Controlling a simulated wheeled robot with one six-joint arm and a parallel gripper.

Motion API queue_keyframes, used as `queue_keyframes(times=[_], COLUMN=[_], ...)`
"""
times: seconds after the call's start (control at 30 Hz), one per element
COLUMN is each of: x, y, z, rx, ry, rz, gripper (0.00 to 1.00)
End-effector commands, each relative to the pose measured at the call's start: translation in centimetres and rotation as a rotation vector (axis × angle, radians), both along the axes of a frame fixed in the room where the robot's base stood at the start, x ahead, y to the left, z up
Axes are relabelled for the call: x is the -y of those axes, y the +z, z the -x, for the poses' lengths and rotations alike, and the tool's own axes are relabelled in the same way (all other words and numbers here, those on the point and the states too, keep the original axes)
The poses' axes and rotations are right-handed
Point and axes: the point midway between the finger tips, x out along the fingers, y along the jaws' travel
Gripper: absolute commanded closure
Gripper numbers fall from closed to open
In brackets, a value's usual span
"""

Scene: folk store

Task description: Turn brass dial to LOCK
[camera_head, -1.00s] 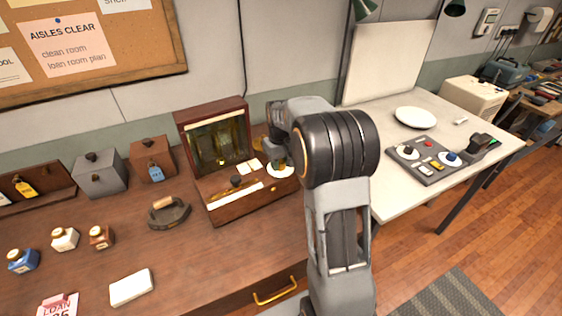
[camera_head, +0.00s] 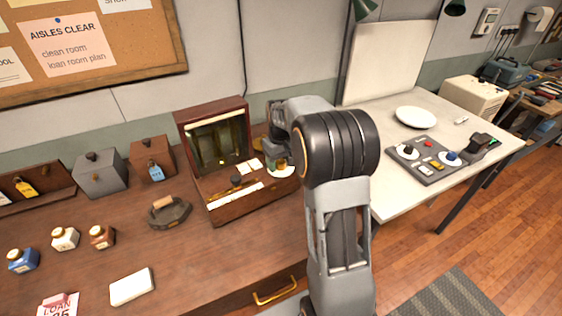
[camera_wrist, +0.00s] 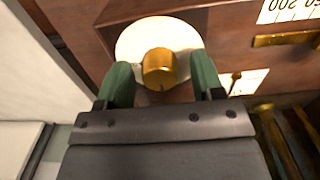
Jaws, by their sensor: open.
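The brass dial (camera_wrist: 160,68) is a round knob on a white disc (camera_wrist: 135,42) on the wooden instrument box (camera_head: 230,208). My gripper (camera_wrist: 160,82) has its two green fingers open, one on each side of the dial. In the wrist view a gap shows between each finger and the dial, and the dial is not clamped. In the head view the white disc (camera_head: 284,173) shows under my gripper at the box's right end, and the arm hides part of it. No LOCK marking is readable.
The box's mirrored lid (camera_head: 218,143) stands open behind. A flat iron (camera_head: 169,212) and small bottles (camera_head: 102,236) stand to the left on the desk. The white table (camera_head: 385,203) on the right holds a grey control panel (camera_head: 428,165) and a white plate (camera_head: 415,117).

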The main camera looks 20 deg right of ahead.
Motion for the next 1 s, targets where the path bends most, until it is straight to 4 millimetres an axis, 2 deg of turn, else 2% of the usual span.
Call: queue_keyframes(times=[0.17, 0.27, 0.7, 1.0], x=[0.0, 0.0, 0.0, 0.0], y=[0.3, 1.2, 9.8, 13.2], z=[0.0, -0.1, -0.1, 0.0], rx=[0.001, 0.003, 0.004, 0.001], ry=[0.0, 0.0, 0.0, 0.0], rz=[0.0, 0.001, 0.001, 0.001], gripper=[0.39, 0.39, 0.39, 0.39])
